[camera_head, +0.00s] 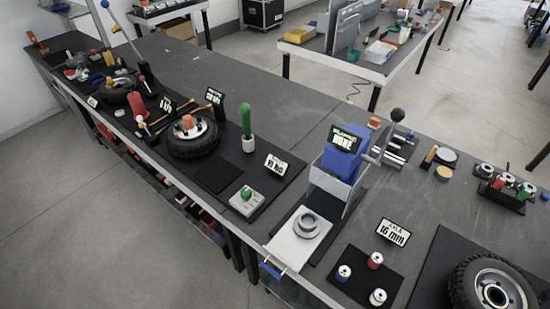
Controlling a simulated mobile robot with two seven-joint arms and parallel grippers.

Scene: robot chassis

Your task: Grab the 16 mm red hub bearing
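Three small hub bearings stand upright on a black mat (360,290) at the lower middle right. The one at the back has a red top (375,260). The one at the left is silver with a bluish top (343,272). The front one (377,297) is silver with a coloured centre too small to tell. A sign reading "AXLE 16 mm" (393,232) stands behind them. Neither of my grippers shows in the head view.
A blue press (339,163) with a lever stands left of the mat, with a grey ring (307,225) on its plate. A wheel (492,287) lies at the lower right. A rack (505,198) of coloured parts stands farther right. The bench middle (270,105) is clear.

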